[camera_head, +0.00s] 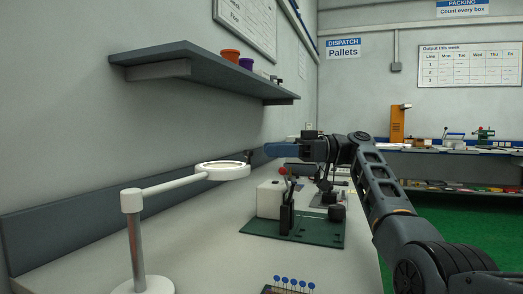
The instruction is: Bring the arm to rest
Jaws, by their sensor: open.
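My arm (380,185) rises from the lower right to a high elbow and then bends left over the bench. My gripper (280,150) is at the blue far end of the arm, open, above the bench. Its fingers are hard to make out. I see nothing held in it. A dark green base plate (300,233) lies on the bench below. Black uprights (286,217) and a small dark block (336,214) stand on it. A red knob (283,170) shows just below the arm's end, and a white box (268,199) sits behind the uprights.
A white ring lamp (222,171) on a post stands at the left of the bench (210,255). Blue-headed pins (293,283) stand in a holder at the front edge. A wall shelf (190,66) juts out above left. A second bench (450,151) stands at the back.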

